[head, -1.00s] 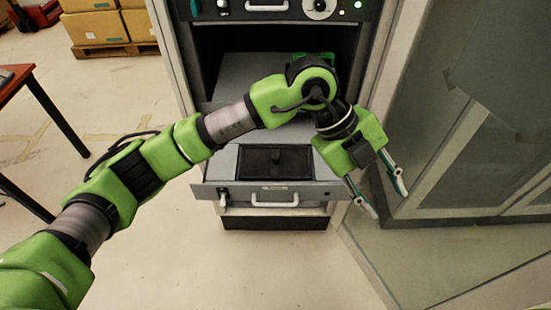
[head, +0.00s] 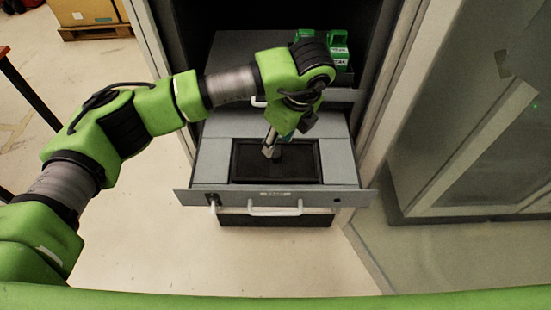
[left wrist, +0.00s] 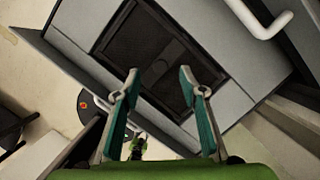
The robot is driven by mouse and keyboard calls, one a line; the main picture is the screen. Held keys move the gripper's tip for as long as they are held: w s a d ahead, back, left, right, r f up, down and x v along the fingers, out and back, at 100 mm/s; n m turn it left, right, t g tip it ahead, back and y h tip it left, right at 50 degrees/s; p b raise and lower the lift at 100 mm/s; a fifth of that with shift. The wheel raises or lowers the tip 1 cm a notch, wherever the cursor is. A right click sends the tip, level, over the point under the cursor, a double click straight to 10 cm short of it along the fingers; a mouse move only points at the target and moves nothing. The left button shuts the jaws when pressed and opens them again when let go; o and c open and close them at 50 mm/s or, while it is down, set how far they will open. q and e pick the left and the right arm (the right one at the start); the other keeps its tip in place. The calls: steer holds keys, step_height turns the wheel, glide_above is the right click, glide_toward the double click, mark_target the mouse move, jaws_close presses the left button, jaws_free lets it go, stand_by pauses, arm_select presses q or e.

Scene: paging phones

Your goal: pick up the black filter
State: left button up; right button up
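The black filter (head: 303,165) is a flat dark rectangle set in the top of the pulled-out grey drawer (head: 209,160). In the left wrist view the filter (left wrist: 150,40) lies beyond my fingertips, with a raised part near its middle that is hard to make out. My left gripper (head: 270,149) points down over the filter. In the left wrist view the left gripper (left wrist: 159,76) has its two fingers apart with nothing between them. I cannot tell whether the fingertips touch the filter. My right gripper is in neither view.
The drawer has a white front handle (head: 275,211). Green boxes (head: 338,52) stand on the shelf behind, at the right. The cabinet frame (head: 388,90) rises beside the opening. A glass-fronted cabinet (head: 460,140) stands at the right. The floor (head: 130,230) at the left is clear.

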mark_target(276, 154)
arm_select(q)
step_height(276, 154, down, 2)
steer(key=shift+p, duration=0.35)
steer(key=x, duration=0.3)
steer(key=shift+d+f+p, duration=0.1)
steer(key=shift+f+p, duration=0.2)
steer(key=shift+p, duration=0.1)
steer(key=shift+f, duration=0.25)
jaws_close()
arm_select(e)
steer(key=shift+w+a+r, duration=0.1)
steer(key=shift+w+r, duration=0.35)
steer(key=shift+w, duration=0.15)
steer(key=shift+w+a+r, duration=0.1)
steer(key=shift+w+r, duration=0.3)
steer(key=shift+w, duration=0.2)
